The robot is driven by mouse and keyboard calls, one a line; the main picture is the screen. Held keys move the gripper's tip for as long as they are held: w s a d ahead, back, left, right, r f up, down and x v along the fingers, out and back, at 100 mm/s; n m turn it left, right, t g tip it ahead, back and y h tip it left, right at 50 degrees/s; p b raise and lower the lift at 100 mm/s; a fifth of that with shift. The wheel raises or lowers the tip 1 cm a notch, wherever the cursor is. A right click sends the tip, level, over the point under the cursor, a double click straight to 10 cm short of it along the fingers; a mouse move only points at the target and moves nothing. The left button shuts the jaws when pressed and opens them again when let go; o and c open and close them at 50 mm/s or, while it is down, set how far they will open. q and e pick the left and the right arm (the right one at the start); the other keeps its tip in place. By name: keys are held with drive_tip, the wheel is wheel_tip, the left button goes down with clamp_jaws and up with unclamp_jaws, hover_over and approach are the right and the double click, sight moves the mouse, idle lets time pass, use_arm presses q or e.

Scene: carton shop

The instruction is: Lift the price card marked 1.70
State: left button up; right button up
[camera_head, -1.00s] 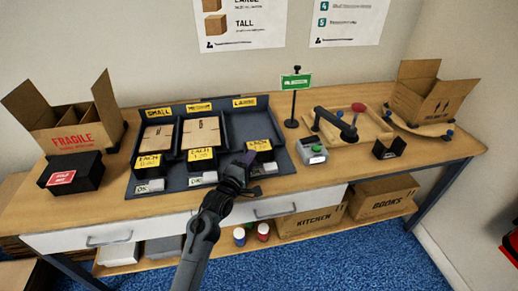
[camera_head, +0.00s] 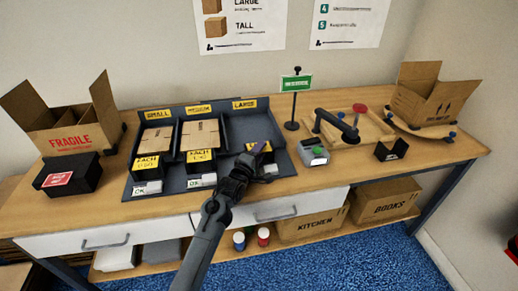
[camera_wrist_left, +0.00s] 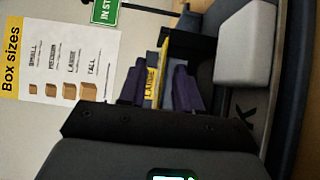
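A yellow price card (camera_head: 267,147) stands in the right-hand bay, below the LARGE label, partly hidden by my left gripper; its figures are not readable. My left gripper (camera_head: 258,149) is at this card. In the left wrist view, the two purple fingers of my left gripper (camera_wrist_left: 160,88) stand apart, with a thin yellow strip (camera_wrist_left: 164,62), apparently the card edge-on, between them. I see no clear contact. Two other yellow price cards, the small one (camera_head: 147,162) and the medium one (camera_head: 200,156), stand in the left and middle bays. My right gripper is not in view.
The dark three-bay tray (camera_head: 222,181) holds flat cartons in its left and middle bays. A grey-white block (camera_wrist_left: 243,45) is close to my left gripper. A green sign (camera_head: 297,83) on a post and a grey device (camera_head: 313,155) stand to the right.

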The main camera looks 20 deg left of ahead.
use_arm(q)
clamp_jaws()
